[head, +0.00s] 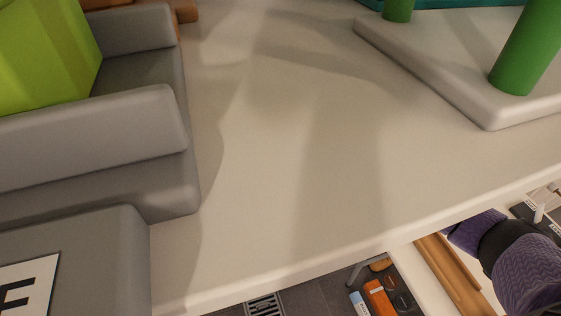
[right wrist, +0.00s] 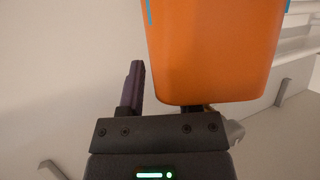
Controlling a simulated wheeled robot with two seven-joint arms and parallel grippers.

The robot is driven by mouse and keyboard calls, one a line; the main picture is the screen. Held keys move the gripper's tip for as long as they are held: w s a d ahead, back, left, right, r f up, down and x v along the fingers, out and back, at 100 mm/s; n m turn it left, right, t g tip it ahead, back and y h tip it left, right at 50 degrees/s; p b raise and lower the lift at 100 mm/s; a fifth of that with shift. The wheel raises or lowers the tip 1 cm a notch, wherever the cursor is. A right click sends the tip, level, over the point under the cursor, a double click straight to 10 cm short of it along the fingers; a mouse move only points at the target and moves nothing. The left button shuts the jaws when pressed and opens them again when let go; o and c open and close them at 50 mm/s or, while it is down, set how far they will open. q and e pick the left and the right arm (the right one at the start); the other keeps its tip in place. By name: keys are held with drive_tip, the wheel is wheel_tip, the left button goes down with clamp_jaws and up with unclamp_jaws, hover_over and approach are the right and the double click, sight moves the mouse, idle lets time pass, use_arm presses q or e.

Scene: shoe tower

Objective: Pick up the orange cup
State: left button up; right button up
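The orange cup (right wrist: 217,52) shows close up in the right wrist view, upper right of centre, with its top out of frame and blue marks near its upper edges. I do not make it out in the head view. My right gripper (right wrist: 163,85) has one dark purple finger standing just left of the cup, with a narrow gap between them. The cup hides nearly all of the other finger; only a dark stub shows below it. The fingers stand apart; I cannot tell whether the hidden one touches the cup. My left gripper is in neither view.
In the head view, a pale tabletop (head: 290,150) is clear in the middle. A grey stepped block (head: 90,140) with a lime-green piece (head: 45,55) stands left. A pale slab (head: 450,60) with green posts (head: 527,50) stands upper right. The table's front edge runs along the bottom.

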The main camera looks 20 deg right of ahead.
clamp_jaws()
idle(1.2)
